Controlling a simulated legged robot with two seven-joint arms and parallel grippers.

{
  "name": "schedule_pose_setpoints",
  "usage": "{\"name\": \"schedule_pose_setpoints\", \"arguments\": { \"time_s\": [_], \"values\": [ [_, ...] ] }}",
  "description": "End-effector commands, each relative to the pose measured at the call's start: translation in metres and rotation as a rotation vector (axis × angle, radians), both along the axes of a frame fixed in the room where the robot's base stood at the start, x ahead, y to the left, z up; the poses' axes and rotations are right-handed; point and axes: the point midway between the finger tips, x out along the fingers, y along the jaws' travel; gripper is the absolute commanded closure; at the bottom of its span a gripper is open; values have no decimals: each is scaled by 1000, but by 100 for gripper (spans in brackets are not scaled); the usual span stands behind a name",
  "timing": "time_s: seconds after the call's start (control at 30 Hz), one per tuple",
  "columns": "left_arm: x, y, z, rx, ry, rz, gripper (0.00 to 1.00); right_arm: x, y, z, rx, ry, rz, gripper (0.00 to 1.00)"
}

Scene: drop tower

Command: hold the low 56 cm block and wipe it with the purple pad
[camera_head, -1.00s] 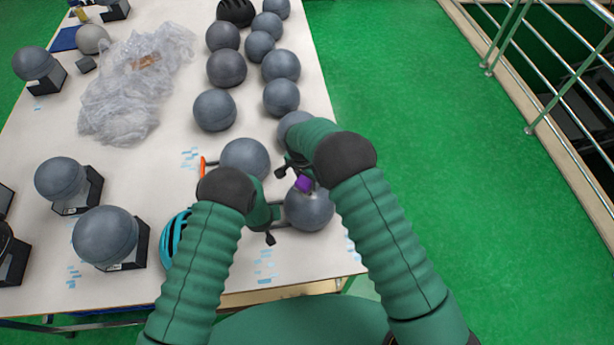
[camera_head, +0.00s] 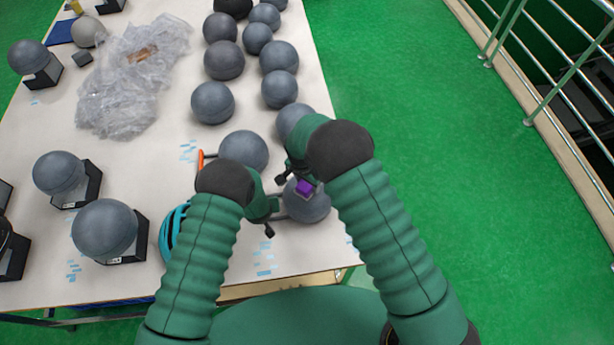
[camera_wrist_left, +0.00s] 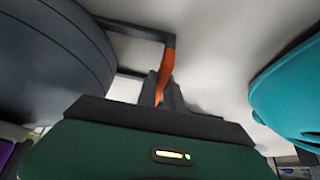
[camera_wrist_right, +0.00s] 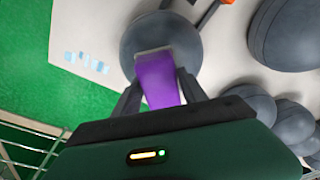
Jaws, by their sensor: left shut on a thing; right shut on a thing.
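The low block is a dark grey ball (camera_head: 310,209) with a side frame of dark rods and an orange handle (camera_wrist_left: 169,67). It is near the table's front right corner. My left gripper (camera_head: 268,209) is shut on the orange handle, left of the ball; the left wrist view shows its fingers (camera_wrist_left: 164,92) around it. My right gripper (camera_head: 293,181) is shut on the purple pad (camera_head: 304,188). In the right wrist view the pad (camera_wrist_right: 157,80) lies over the ball (camera_wrist_right: 183,35), its grey-edged end against or just above the surface. Exact contact is unclear.
Another grey ball (camera_head: 244,149) with an orange handle (camera_head: 200,160) is just behind. A teal helmet (camera_head: 170,232) is left of my left arm. Several balls stand farther back. Crumpled clear plastic (camera_head: 130,85) and balls on dark stands (camera_head: 105,228) are on the left.

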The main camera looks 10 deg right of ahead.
Motion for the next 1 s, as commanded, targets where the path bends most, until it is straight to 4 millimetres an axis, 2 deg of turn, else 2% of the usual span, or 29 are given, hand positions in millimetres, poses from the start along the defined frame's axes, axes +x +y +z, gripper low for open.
{"name": "schedule_pose_setpoints", "arguments": {
  "time_s": [0.3, 0.47, 0.5, 0.53, 0.57, 1.0],
  "values": [
    [1, -1, 1, 0, -2, -1, 100, -21, 0, 1, -1, 6, 0, 83],
    [1, -1, 1, 0, -2, -1, 100, -24, 0, -1, -1, 4, 0, 83],
    [1, -1, 1, 0, -2, -1, 100, -24, 0, -3, -1, 3, -1, 88],
    [1, -1, 1, 0, -2, -1, 100, -23, 0, -3, 0, 3, -2, 88],
    [1, -1, 1, 0, -2, -1, 100, -21, 0, -3, 0, 3, -2, 95],
    [1, 0, 1, 0, -2, -1, 100, 6, -1, -1, -1, 3, -1, 95]
  ]
}}
